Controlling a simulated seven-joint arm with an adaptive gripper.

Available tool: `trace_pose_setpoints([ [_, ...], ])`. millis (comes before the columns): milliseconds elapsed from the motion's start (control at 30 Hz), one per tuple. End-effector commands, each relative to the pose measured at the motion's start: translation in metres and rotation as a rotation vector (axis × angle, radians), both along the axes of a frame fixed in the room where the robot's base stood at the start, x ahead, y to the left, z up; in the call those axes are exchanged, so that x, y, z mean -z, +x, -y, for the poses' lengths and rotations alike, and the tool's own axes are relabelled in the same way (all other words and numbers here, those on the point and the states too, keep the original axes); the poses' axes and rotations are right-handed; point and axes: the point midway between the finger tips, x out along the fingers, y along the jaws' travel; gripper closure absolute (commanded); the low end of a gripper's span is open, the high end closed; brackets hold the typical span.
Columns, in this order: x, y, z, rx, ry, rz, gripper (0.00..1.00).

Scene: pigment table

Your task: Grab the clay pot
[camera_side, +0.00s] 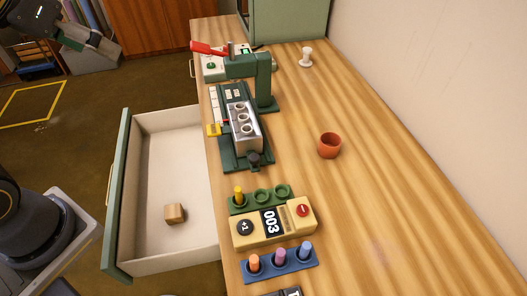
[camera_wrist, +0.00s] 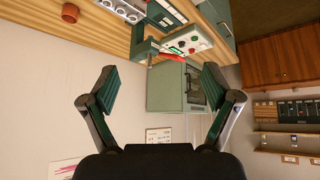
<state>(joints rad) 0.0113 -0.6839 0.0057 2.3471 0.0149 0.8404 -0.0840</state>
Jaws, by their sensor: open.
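The clay pot (camera_side: 329,146) is a small reddish-orange cup standing upright on the wooden table, right of the green press fixture in the side view. In the side view part of my gripper (camera_side: 104,46) shows at the upper left, over the floor and far from the pot.
The green press (camera_side: 264,85) with a metal block stands left of the pot. A counter box (camera_side: 273,223) and a blue peg rack (camera_side: 279,264) are nearer. An open drawer (camera_side: 160,240) holds a wooden cube (camera_side: 174,213). A white spool-like piece (camera_side: 306,57) stands farther back. Table around the pot is clear.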

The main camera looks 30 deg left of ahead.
Motion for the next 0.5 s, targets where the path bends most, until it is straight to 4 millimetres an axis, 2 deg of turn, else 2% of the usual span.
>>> trace_pose_setpoints([
  [33,-0.016,0.024,0.005,0.008,-0.009,0.018,0.12],
  [100,-0.033,0.059,0.016,0.025,-0.022,0.036,0.12],
  [200,-0.045,0.112,0.041,0.063,-0.037,0.045,0.12],
  [267,-0.045,0.144,0.062,0.093,-0.041,0.042,0.12],
  [300,-0.041,0.165,0.079,0.114,-0.043,0.036,0.12],
  [367,-0.031,0.195,0.107,0.152,-0.044,0.024,0.12],
  [400,-0.021,0.213,0.128,0.178,-0.042,0.012,0.12],
  [500,0.016,0.247,0.184,0.248,-0.028,-0.024,0.12],
])
